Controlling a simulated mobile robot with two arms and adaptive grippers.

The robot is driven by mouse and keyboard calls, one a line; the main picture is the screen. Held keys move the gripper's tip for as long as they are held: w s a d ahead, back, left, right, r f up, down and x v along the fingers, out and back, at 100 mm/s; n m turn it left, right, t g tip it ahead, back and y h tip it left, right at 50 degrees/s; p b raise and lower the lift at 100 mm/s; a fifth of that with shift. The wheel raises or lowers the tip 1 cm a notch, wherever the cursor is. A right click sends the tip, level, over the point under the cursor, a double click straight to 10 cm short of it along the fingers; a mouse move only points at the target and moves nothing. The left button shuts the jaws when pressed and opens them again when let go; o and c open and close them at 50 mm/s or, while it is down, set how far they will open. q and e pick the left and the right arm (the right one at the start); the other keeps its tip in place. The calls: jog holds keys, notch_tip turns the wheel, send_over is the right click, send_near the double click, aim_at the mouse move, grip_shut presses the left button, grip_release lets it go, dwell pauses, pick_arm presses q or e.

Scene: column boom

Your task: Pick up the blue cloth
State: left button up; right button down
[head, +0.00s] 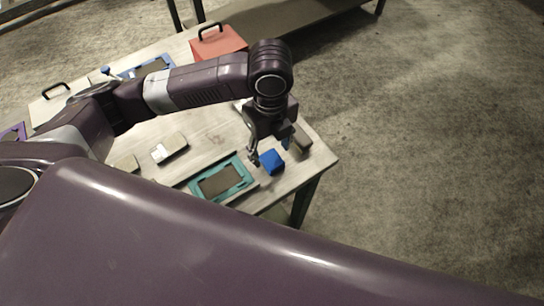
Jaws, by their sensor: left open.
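The blue cloth (272,161) is a small bright blue piece on the light table top, near the table's right corner. My left gripper (270,155) points down over it, with one finger at its left side and the other behind its upper right. The gripper is open. I cannot tell whether the fingers touch the cloth. My right gripper is not in view.
A teal frame with a dark inside (222,180) lies left of the cloth. A grey-brown block (301,138) stands close on its right. A red box with a handle (218,43) stands at the back. Bare floor (430,150) lies right of the table.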

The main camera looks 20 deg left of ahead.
aim_at(272, 158)
pick_arm(q)
notch_tip(272, 158, down, 3)
jog(key=shift+r+p, duration=0.1)
jog(key=shift+p, duration=0.25)
jog(key=shift+w+f, duration=0.15)
jog(key=shift+f, duration=0.8)
jog(key=c, duration=1.3)
jog(key=shift+o, duration=0.2)
jog(key=shift+w+r, duration=0.1)
jog(key=shift+r, duration=0.45)
notch_tip(272, 158, up, 19)
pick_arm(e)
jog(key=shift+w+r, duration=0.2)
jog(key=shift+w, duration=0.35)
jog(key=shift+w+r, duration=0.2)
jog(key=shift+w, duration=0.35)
